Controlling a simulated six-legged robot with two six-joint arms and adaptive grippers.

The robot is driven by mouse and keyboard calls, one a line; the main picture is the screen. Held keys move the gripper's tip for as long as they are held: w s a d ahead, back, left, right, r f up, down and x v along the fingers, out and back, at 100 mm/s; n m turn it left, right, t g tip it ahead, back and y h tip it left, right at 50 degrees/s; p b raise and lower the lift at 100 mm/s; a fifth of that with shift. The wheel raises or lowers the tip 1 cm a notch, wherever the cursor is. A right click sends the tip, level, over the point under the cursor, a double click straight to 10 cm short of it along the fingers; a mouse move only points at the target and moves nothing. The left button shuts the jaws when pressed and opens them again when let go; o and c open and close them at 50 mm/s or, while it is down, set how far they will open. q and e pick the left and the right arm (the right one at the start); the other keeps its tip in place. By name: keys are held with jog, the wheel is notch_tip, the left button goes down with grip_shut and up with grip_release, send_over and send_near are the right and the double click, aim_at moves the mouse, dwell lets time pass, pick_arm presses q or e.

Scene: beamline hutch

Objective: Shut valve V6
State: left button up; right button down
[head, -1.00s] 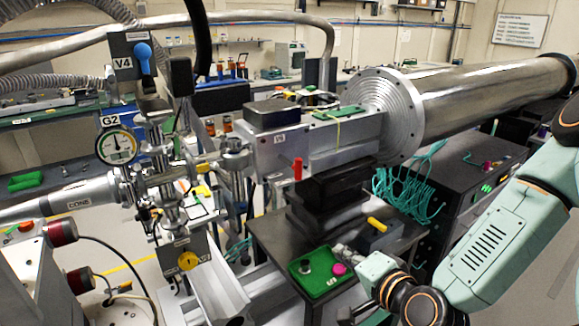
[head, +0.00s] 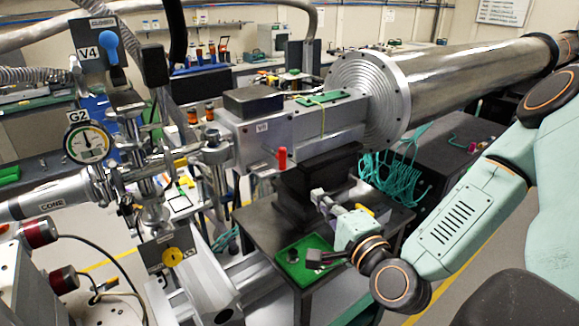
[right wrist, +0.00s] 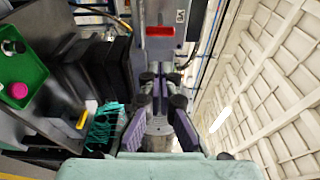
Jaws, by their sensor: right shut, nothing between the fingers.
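The valve block (head: 232,140) carries a small label that looks like V6. A short red lever (head: 282,158) stands upright on its near side in the head view. The red lever (right wrist: 160,31) also shows in the right wrist view, straight ahead of the fingertips and apart from them. My right gripper (head: 320,198) is in front of the dark block, below and to the right of the lever in the head view. Its fingers (right wrist: 160,77) are shut and empty. My left gripper is not in view.
A green tray (head: 287,272) with knobs lies below my right wrist. Valve V4 with a blue lever (head: 108,46), gauge G2 (head: 87,143) and a yellow knob (head: 172,257) are at left. A large steel tube (head: 450,70) runs behind; teal cables (head: 385,170) hang below it.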

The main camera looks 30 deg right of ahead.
jog(key=w, duration=0.1)
send_near(284, 160)
jog(key=w, duration=0.5)
jog(key=shift+w+d+f+b, duration=0.1)
jog(key=shift+w+d+b, duration=0.2)
jog(key=shift+w+d, duration=0.1)
jog(key=shift+w, duration=0.5)
jog(key=shift+w+a, duration=0.1)
